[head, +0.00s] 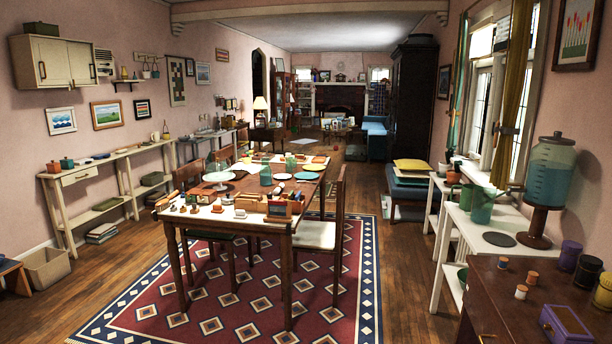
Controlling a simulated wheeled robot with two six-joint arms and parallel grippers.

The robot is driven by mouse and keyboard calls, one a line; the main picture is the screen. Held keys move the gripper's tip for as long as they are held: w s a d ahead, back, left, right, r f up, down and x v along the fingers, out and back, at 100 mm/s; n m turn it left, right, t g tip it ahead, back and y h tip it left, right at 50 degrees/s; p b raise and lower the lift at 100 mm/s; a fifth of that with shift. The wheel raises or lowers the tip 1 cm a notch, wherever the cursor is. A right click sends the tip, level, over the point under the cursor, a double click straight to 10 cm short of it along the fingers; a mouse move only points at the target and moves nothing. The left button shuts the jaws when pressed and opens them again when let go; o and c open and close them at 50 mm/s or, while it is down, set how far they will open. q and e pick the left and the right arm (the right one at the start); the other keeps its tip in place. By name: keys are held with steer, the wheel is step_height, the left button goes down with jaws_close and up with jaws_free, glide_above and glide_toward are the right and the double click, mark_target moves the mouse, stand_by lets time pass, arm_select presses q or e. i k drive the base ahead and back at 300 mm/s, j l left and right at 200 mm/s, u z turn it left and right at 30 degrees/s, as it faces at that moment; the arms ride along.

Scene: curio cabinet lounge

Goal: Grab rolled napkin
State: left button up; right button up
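A long wooden dining table (283,229) stands in the middle of the room, crowded with small items. I cannot pick out a rolled napkin with certainty; the things on the table are too small to tell apart. Near the table's front edge are several small pale and brown pieces and a wooden box (280,208) with colourful contents. A pale cake stand (219,178), green cups (266,175) and flat plates (307,176) sit farther back. Neither of my grippers shows in the head view.
Chairs (318,234) stand at the table's sides. A dark cabinet (500,300) with jars is at the front right, beside white shelves (466,230) and a drink dispenser (550,175). A narrow console (95,172) lines the left wall.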

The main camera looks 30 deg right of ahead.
mark_target(278, 189)
steer(key=i+l+z, duration=0.65)
steer(key=i, duration=0.3)
steer(key=i+l+z, duration=0.35)
steer(key=i, duration=0.2)
steer(key=i+z, duration=0.35)
steer(key=i, duration=1.85)
steer(key=u, duration=0.05)
